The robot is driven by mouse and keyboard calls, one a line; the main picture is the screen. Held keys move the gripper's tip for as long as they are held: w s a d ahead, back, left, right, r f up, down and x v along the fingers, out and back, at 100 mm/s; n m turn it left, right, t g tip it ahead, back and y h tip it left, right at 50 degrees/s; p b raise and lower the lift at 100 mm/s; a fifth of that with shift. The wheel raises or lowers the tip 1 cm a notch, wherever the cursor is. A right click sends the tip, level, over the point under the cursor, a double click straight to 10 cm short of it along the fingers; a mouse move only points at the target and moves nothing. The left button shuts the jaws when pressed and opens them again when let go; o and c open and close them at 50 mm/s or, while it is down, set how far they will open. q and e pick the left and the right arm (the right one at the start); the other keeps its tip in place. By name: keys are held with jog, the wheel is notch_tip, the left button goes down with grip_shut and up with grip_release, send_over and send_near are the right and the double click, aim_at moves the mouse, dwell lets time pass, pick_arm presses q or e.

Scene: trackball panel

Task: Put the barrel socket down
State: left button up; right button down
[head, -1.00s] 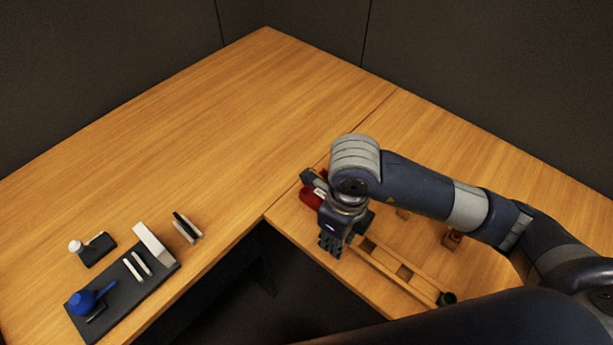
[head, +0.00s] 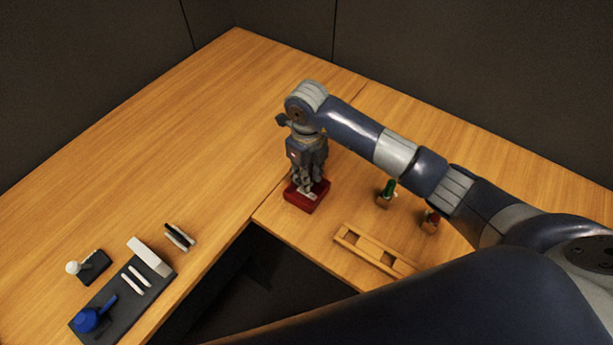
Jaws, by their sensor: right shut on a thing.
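My right gripper (head: 307,186) points down over a red block-like holder (head: 297,198) near the corner of the right-hand table. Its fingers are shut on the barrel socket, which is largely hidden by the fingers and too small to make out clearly. The fingertips are at the top of the red holder; I cannot tell whether the socket touches it. My left gripper is not in view.
On the right table are a wooden rack (head: 362,245) with square openings and two wooden blocks, one with a green top (head: 389,187), one with red (head: 430,219). A dark tray (head: 112,310) with a blue piece (head: 87,320) lies at left. My arm hides the right front.

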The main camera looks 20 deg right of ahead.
jog(key=shift+w, duration=0.3)
jog(key=shift+w+f+p, duration=0.1)
jog(key=shift+f+p, duration=0.1)
jog(key=shift+p, duration=0.1)
notch_tip(320, 180, down, 2)
jog(key=shift+f+p, duration=0.25)
jog(key=shift+p, duration=0.3)
jog(key=shift+f, duration=0.5)
jog(key=c, duration=1.4)
grip_release()
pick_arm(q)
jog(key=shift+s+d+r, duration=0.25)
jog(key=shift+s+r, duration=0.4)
pick_arm(e)
jog(key=shift+o, duration=0.2)
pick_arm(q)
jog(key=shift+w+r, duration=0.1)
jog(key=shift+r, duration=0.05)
